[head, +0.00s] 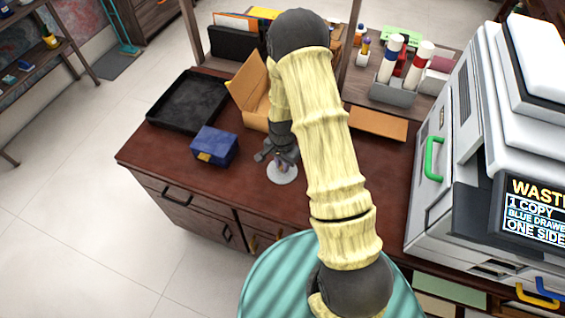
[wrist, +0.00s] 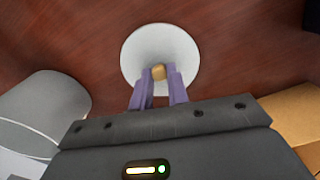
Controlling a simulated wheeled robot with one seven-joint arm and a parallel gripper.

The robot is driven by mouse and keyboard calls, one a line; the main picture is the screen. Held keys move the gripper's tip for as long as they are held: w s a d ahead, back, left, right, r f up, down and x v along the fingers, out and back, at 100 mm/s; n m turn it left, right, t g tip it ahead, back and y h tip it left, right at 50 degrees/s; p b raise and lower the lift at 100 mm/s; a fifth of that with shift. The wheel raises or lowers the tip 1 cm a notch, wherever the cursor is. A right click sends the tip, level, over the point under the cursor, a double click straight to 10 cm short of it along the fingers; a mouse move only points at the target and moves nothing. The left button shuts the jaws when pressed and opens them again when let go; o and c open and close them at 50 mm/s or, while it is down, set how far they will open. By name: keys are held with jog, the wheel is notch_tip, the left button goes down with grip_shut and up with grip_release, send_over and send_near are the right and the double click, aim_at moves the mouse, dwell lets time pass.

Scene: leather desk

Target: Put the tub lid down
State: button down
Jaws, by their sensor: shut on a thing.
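The tub lid (head: 283,174) is a pale round disc at the front middle of the brown desk. The wrist view shows the lid (wrist: 145,42) from above, with a small tan knob (wrist: 159,72) at its centre. My gripper (wrist: 159,76) is shut on this knob, one purple finger on each side. In the head view my gripper (head: 281,160) is partly behind my arm, over the lid. I cannot tell whether the lid touches the desk. A grey-white rounded thing (wrist: 45,105) at the wrist view's left may be the tub.
A blue box (head: 214,146) stands on the desk (head: 250,207) left of the lid, with a black tray (head: 190,99) behind it. An open cardboard box (head: 251,92) stands behind my gripper. A large printer (head: 470,130) fills the right. Bare desk lies between the blue box and lid.

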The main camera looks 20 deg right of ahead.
jog(key=shift+f, duration=0.15)
jog(key=c, duration=1.4)
grip_release()
jog(key=shift+o, duration=0.2)
notch_tip(320, 180, up, 12)
jog(key=b, duration=0.1)
jog(key=shift+r, duration=0.2)
jog(key=shift+w, duration=0.1)
